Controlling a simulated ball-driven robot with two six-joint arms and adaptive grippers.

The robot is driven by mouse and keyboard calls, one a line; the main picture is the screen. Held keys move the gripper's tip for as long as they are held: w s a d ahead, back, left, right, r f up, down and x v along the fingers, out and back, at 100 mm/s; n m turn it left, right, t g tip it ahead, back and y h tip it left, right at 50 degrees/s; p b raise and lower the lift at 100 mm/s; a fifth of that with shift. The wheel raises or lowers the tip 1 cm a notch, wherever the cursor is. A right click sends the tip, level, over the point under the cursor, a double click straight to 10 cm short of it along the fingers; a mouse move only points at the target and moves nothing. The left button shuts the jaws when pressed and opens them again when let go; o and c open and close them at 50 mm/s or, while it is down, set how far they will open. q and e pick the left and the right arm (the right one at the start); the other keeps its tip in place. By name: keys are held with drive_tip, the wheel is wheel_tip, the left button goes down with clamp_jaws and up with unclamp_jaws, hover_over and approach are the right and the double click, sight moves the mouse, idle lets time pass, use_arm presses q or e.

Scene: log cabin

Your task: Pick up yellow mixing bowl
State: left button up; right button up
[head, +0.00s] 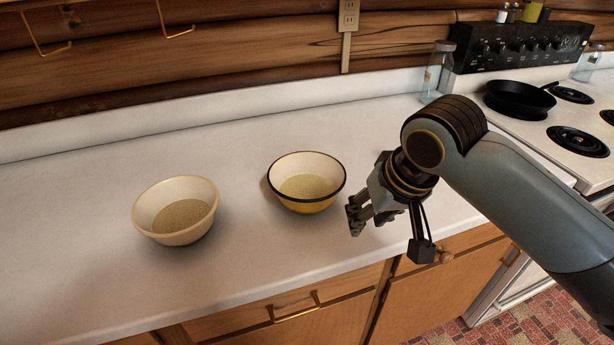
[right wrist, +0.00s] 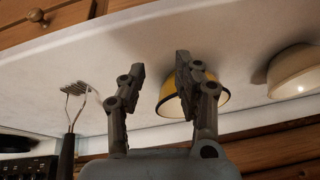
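The yellow mixing bowl (head: 305,206) has a yellow outside, a pale inside and a dark rim. It stands upright on the white counter in the middle of the head view. My right gripper (head: 354,212) is just to the right of the bowl, apart from it. In the right wrist view, my right gripper (right wrist: 160,67) has its two fingers spread, with nothing held between them. There the yellow bowl (right wrist: 168,98) shows partly behind the right-hand finger. My left gripper is not in view.
A cream bowl (head: 175,238) stands left of the yellow bowl. A glass jar (head: 437,72) and a stove with a black pan (head: 519,99) are at the right. A utensil (right wrist: 72,105) lies on the counter in the wrist view. The counter's left part is clear.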

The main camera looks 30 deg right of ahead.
sight(338, 184)
drive_tip(key=w+d+r+m, duration=0.4)
drive_tip(key=w+m, duration=0.1)
drive_tip(key=w, duration=0.3)
drive_tip(key=x, duration=0.3)
drive_tip(key=w+x, duration=0.1)
drive_tip(key=x, duration=0.7)
drive_tip(key=shift+w+r+p, duration=0.25)
drive_tip(key=shift+w+p, duration=0.1)
drive_tip(key=shift+p, duration=0.05)
drive_tip(key=shift+s, duration=0.1)
clamp_jaws()
drive_tip(key=shift+r, duration=0.1)
